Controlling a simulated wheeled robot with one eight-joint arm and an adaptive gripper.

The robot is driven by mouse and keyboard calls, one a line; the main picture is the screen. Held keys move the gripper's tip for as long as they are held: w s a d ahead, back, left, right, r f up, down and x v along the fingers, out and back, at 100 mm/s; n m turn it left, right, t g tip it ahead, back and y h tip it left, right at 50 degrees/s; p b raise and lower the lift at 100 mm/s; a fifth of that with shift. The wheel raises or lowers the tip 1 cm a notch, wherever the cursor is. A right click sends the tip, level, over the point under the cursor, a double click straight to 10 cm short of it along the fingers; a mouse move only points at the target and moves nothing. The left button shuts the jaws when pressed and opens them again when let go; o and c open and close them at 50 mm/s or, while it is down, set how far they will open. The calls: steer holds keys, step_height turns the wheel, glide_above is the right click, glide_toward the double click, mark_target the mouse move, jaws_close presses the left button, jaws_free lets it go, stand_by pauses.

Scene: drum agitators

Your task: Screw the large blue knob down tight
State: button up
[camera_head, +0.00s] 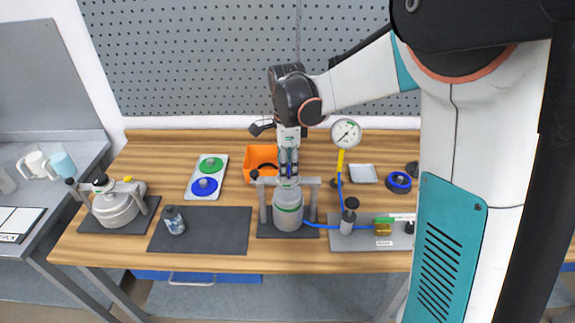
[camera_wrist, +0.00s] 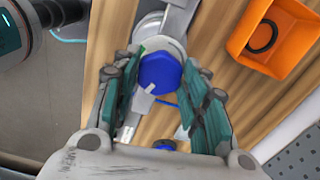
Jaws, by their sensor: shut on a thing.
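The large blue knob (camera_wrist: 160,73) has a faceted top and sits between my gripper's green-padded fingers (camera_wrist: 162,85) in the wrist view. The fingers are closed around its sides. In the head view my gripper (camera_head: 289,172) points straight down over the middle of the crossbar above a grey vessel (camera_head: 288,212) with a green band. The fingers hide most of the knob there. The vessel stands in a grey bracket on a dark mat. I cannot tell how far down the knob is screwed.
Behind my gripper is an orange bin (camera_head: 259,152). A dial gauge (camera_head: 345,133) on a yellow stem and a hose-fed grey plate (camera_head: 355,243) stand right. A tray with green and blue knobs (camera_head: 208,176), a small jar (camera_head: 174,219) and another vessel (camera_head: 115,206) stand left.

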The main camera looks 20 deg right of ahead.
steer(key=shift+w+r, duration=0.1)
steer(key=o, duration=1.1)
steer(key=shift+c, duration=0.2)
step_height(320, 180, up, 12)
